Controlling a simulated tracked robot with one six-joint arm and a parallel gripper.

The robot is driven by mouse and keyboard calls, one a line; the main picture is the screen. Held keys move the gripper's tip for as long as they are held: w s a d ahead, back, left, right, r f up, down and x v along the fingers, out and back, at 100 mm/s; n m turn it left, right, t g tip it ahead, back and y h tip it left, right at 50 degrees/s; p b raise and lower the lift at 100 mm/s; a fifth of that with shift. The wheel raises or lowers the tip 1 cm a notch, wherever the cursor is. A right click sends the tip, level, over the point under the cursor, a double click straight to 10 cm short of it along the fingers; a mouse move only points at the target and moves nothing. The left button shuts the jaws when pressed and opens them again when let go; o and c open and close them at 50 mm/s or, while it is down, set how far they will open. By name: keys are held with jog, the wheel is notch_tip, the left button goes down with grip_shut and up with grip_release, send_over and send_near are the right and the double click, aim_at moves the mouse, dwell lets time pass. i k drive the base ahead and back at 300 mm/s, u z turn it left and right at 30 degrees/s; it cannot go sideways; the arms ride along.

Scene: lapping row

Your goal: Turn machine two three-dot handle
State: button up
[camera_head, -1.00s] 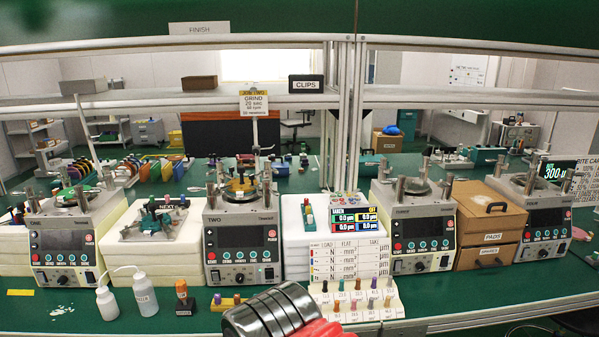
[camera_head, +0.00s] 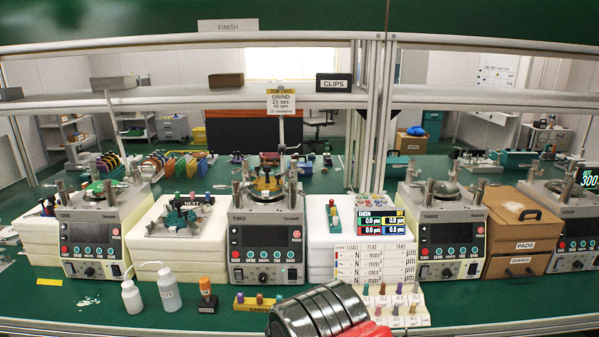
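Machine two (camera_head: 265,232) is a grey box labelled TWO, standing on the green bench between white block stacks. Its front has a dark screen (camera_head: 267,236), a row of coloured buttons and a black knob (camera_head: 263,278). On its top sits a round plate with posts and a yellow-and-brown fixture (camera_head: 268,178). No three-dot mark can be made out at this size, so I cannot tell which part is the three-dot handle. Dark ribbed cylinders with a red part, likely my arm, show at the bottom centre. My gripper's fingers are not in view.
Machine one (camera_head: 92,232) stands left, machine three (camera_head: 445,235) and machine four (camera_head: 575,230) right. Bottles (camera_head: 169,291), an orange-topped piece (camera_head: 206,290) and a peg rack (camera_head: 398,305) stand along the front. A frame post (camera_head: 368,120) and shelf (camera_head: 170,100) rise behind.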

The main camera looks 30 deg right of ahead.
aim_at(293, 168)
jog(key=i, duration=0.95)
